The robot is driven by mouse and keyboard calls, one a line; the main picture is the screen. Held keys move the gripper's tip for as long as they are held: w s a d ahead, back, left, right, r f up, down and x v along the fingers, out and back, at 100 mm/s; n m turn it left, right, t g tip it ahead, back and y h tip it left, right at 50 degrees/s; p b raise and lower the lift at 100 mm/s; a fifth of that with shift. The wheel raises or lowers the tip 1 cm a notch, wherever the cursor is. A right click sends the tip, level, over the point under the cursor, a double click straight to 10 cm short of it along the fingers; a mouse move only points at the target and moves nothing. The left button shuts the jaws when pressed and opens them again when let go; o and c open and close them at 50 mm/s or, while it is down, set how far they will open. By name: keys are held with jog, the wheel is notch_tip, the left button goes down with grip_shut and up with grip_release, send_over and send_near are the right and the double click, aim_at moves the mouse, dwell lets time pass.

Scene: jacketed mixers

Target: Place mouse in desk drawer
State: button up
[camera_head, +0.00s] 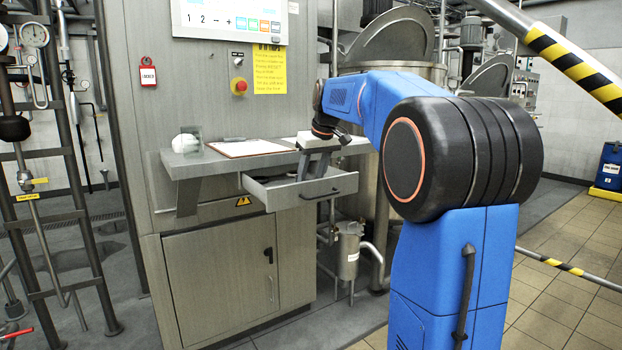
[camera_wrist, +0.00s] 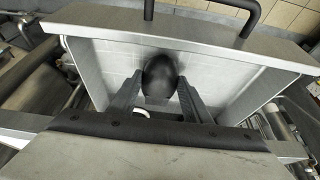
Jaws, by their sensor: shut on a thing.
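The open desk drawer (camera_head: 318,190) sticks out below the small steel desk on the cabinet front. In the wrist view the drawer (camera_wrist: 222,80) shows a pale, bare floor, with its front panel and dark handle at the top. The dark, rounded mouse (camera_wrist: 161,76) lies between the fingers of my gripper (camera_wrist: 158,92), over the drawer floor. The gripper is shut on it. I cannot tell whether the mouse touches the floor. In the head view my gripper (camera_head: 308,168) is at the drawer's mouth, mostly hidden by my wrist, and the mouse cannot be made out.
A control panel with a red stop button (camera_head: 239,86) rises behind. A small steel vessel (camera_head: 349,252) stands below right of the drawer.

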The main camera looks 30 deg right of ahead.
jog(key=shift+f, duration=0.2)
jog(key=o, duration=1.1)
jog(key=v, duration=1.2)
jog(key=s+a+f, duration=0.1)
jog(key=s+a, duration=0.1)
jog(key=s+a+f, duration=0.3)
jog(key=s+a, duration=0.2)
jog(key=shift+f, duration=0.35)
jog(key=s+a+f, duration=0.4)
jog(key=s+f, duration=0.5)
jog(key=s+a+f, duration=0.4)
jog(key=s+f, duration=0.5)
jog(key=f, duration=0.1)
jog(key=s+a+f, duration=0.3)
jog(key=s+f, duration=0.5)
jog(key=f, duration=0.2)
jog(key=shift+s+a+f, duration=0.2)
jog(key=shift+s+a, duration=0.2)
